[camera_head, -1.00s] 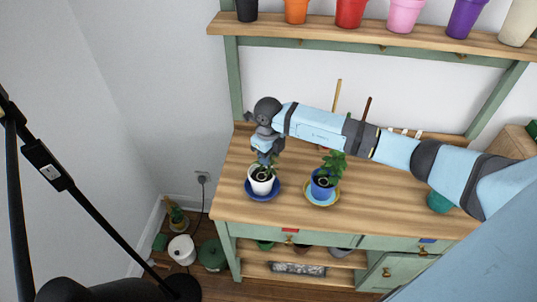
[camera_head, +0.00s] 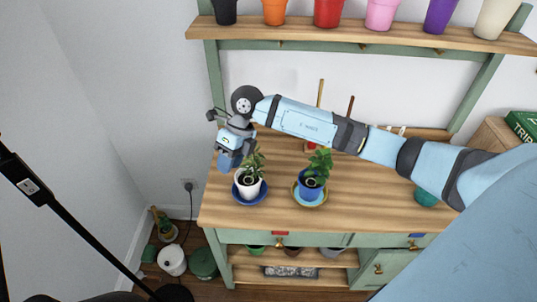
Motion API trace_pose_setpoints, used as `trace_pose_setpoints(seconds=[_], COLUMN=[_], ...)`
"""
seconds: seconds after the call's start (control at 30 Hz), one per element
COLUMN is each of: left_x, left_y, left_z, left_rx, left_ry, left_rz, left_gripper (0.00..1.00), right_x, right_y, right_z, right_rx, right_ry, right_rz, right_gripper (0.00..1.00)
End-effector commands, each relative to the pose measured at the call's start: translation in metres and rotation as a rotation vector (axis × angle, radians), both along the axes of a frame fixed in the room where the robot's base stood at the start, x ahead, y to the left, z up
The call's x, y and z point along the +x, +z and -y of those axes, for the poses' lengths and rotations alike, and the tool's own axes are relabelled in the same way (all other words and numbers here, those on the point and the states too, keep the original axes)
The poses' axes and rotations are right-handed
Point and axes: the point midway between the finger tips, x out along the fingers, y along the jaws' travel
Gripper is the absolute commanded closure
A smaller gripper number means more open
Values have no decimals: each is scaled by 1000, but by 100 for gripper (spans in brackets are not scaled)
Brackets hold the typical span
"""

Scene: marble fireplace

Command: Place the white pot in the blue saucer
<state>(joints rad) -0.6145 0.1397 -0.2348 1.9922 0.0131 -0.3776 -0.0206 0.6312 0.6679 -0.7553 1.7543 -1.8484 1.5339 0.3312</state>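The white pot (camera_head: 248,188) holds a leafy plant and stands upright in the blue saucer (camera_head: 238,198) near the left end of the wooden bench top. The saucer's rim shows around the pot's base. My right gripper (camera_head: 228,163) is just left of and above the pot, beside the plant's leaves. It seems apart from the pot, with nothing visible held in it. Its fingertips are too small and angled to tell whether they are open or shut. My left gripper is not in view.
A teal pot (camera_head: 426,197) stands farther right. A shelf (camera_head: 340,37) with several coloured pots hangs above. The bench top (camera_head: 370,185) between them is clear.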

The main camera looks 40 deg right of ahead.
Motion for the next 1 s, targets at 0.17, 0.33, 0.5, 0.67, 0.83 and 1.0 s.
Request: trace_pose_setpoints(seconds=[0.17,0.33,0.5,0.67,0.83,1.0], left_x=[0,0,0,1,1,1], left_y=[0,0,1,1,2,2], left_z=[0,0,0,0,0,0], left_rx=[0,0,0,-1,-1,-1], left_ry=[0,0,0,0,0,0], left_rz=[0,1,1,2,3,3], left_gripper=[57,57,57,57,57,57], right_x=[-66,-84,-87,-126,-192,-227], right_y=[-6,15,-18,-101,-173,-198], right_z=[-112,-139,-101,-52,-29,-24], right_rx=[699,1258,1579,1584,1388,1260], right_ry=[-127,-541,-1186,-1868,-2366,-2548], right_rz=[-163,-340,-552,-787,-1005,-1106], right_gripper=[66,66,66,66,66,66])
